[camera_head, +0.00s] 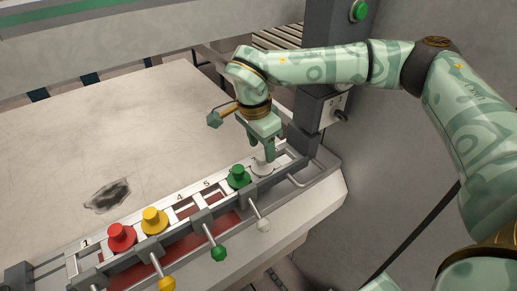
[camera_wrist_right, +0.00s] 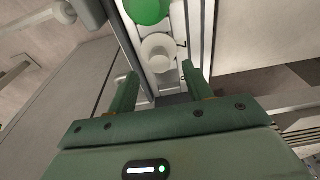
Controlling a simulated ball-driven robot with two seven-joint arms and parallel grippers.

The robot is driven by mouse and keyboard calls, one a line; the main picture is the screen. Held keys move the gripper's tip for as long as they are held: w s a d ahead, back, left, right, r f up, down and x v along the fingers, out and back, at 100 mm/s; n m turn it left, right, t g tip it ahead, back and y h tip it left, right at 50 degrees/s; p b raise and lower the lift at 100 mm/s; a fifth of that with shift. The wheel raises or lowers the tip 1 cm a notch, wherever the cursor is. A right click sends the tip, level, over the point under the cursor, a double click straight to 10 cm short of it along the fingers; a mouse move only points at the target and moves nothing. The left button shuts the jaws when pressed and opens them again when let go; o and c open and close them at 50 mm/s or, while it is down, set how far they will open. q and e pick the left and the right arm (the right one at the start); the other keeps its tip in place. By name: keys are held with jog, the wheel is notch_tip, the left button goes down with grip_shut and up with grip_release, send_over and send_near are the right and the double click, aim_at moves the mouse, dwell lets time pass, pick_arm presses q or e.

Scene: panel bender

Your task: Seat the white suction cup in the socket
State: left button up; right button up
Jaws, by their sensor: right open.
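The white suction cup (camera_head: 262,164) stands at the right end of the socket rail, beside the green cup (camera_head: 238,177). In the right wrist view the white cup (camera_wrist_right: 160,50) shows from above, just ahead of the fingertips, with the green cup (camera_wrist_right: 147,10) beyond it. My right gripper (camera_head: 262,152) is directly above and close to the white cup. Its two fingers are apart, with the cup between their lines in the wrist view (camera_wrist_right: 160,85). Whether the cup is fully down in its socket cannot be told. My left gripper is not in view.
Red (camera_head: 121,237) and yellow (camera_head: 154,220) cups stand farther left on the rail (camera_head: 88,262). Slots near 4 and 5 look empty. Coloured knobbed levers (camera_head: 218,252) stick out in front. A grey post (camera_head: 318,90) stands close behind the gripper. The pale table (camera_head: 70,150) is mostly clear.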

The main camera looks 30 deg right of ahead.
notch_tip(320, 180, up, 15)
jog(key=a+p, duration=0.2)
jog(key=shift+s+a+f, duration=0.15)
jog(key=shift+s+f, duration=0.05)
jog(key=shift+s, duration=0.1)
jog(key=shift+f, duration=0.1)
